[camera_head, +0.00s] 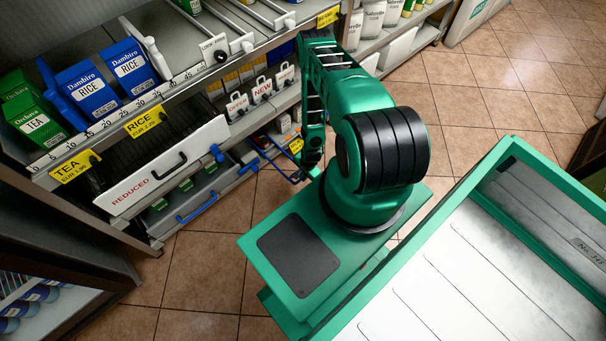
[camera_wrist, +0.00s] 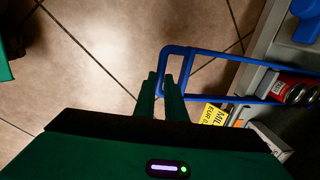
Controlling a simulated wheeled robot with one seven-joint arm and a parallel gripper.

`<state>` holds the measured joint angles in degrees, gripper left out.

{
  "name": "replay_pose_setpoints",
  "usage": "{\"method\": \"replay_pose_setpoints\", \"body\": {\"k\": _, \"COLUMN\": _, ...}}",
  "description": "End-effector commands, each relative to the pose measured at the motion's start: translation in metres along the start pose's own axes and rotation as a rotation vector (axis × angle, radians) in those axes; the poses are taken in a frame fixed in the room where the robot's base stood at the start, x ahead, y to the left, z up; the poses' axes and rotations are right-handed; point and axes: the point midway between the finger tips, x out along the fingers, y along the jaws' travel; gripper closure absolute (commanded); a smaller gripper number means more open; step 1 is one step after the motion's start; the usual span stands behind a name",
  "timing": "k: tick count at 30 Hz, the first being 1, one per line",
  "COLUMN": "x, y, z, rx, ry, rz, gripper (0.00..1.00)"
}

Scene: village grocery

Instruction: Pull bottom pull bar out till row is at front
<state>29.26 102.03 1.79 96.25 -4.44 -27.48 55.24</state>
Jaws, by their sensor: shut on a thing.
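The blue pull bar (camera_wrist: 215,57) is a long loop that sticks out from the shelf front over the floor in the wrist view. Its closed end lies at my gripper (camera_wrist: 161,80), whose two green fingers are shut on it. Red-and-white cans (camera_wrist: 292,88) lie at the shelf end of the loop, between its two sides. In the head view, blue bars (camera_head: 272,162) show low at the shelf, left of my arm. My fingertips are hard to make out there, and the row behind the bar is mostly hidden.
A yellow price tag (camera_wrist: 213,114) is beside the bar. Left of it, a white REDUCED panel (camera_head: 165,165) and a drawer with a blue handle (camera_head: 205,207) stick out. A green-rimmed tray (camera_head: 432,238) stands at the right. The tiled floor (camera_head: 205,270) in front is clear.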

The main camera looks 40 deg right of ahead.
Motion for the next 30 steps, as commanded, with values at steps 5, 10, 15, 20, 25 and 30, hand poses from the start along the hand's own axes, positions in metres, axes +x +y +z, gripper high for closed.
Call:
{"method": "replay_pose_setpoints", "body": {"k": 5, "x": 0.0, "y": 0.002, "z": 0.004, "rx": 0.004, "ry": -0.01, "rz": 0.003, "gripper": 0.71}}
{"method": "replay_pose_setpoints", "body": {"k": 10, "x": 0.0, "y": 0.002, "z": 0.002, "rx": 0.004, "ry": -0.006, "rz": 0.002, "gripper": 0.71}}
{"method": "replay_pose_setpoints", "body": {"k": 15, "x": -0.002, "y": 0.001, "z": 0.001, "rx": 0.004, "ry": -0.004, "rz": 0.002, "gripper": 0.71}}
{"method": "replay_pose_setpoints", "body": {"k": 20, "x": -0.017, "y": 0.001, "z": 0.001, "rx": 0.004, "ry": -0.005, "rz": 0.003, "gripper": 0.71}}
{"method": "replay_pose_setpoints", "body": {"k": 25, "x": -0.047, "y": 0.0, "z": 0.001, "rx": 0.005, "ry": -0.005, "rz": 0.002, "gripper": 0.71}}
{"method": "replay_pose_setpoints", "body": {"k": 30, "x": -0.077, "y": 0.0, "z": 0.001, "rx": 0.005, "ry": -0.005, "rz": 0.002, "gripper": 0.71}}
